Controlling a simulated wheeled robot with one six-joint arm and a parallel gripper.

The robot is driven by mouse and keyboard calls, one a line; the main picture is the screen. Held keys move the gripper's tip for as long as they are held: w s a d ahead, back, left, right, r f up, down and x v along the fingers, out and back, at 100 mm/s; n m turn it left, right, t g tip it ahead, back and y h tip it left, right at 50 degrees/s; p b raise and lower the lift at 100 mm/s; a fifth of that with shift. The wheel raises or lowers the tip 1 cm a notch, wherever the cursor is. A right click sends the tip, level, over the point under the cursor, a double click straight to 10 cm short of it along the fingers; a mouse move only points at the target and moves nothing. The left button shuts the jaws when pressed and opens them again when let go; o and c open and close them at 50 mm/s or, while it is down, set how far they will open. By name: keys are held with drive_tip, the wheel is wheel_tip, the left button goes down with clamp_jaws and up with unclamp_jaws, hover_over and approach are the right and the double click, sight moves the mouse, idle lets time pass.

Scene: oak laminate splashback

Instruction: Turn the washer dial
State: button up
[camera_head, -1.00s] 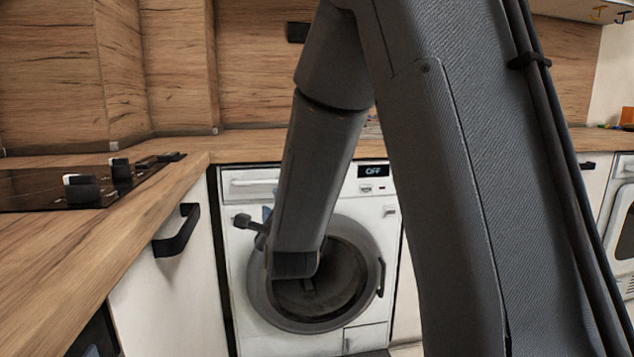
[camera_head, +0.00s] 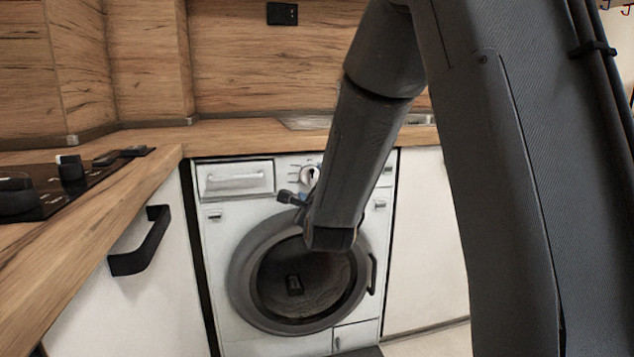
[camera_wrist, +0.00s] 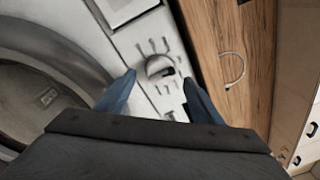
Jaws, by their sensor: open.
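The white washer (camera_head: 221,240) stands under the wooden counter, with its round grey door shut. Its dial (camera_head: 309,176) is a round knob on the upper panel, right of the detergent drawer, partly hidden by my arm. In the wrist view the dial (camera_wrist: 159,67) is round and light with a dark part, and printed marks surround it. My gripper (camera_wrist: 156,98) is open, its two blue fingers apart, one to each side below the dial in the picture. Nothing is between the fingers except the view of the panel. In the head view my gripper is mostly hidden behind my arm.
A hob (camera_head: 70,185) with black knobs is on the counter at left. A white cabinet with a black handle (camera_head: 140,243) stands left of the washer. A plain white cabinet (camera_head: 425,240) stands to its right. The detergent drawer (camera_head: 236,180) is shut.

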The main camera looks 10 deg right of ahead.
sight(312, 179)
drive_tip(key=shift+w+d+b, duration=0.2)
drive_tip(key=shift+w, duration=0.9)
drive_tip(key=shift+w+d+b, duration=0.15)
drive_tip(key=shift+w+d, duration=0.05)
drive_tip(key=shift+w, duration=0.9)
drive_tip(key=shift+c, duration=0.2)
drive_tip(key=c, duration=1)
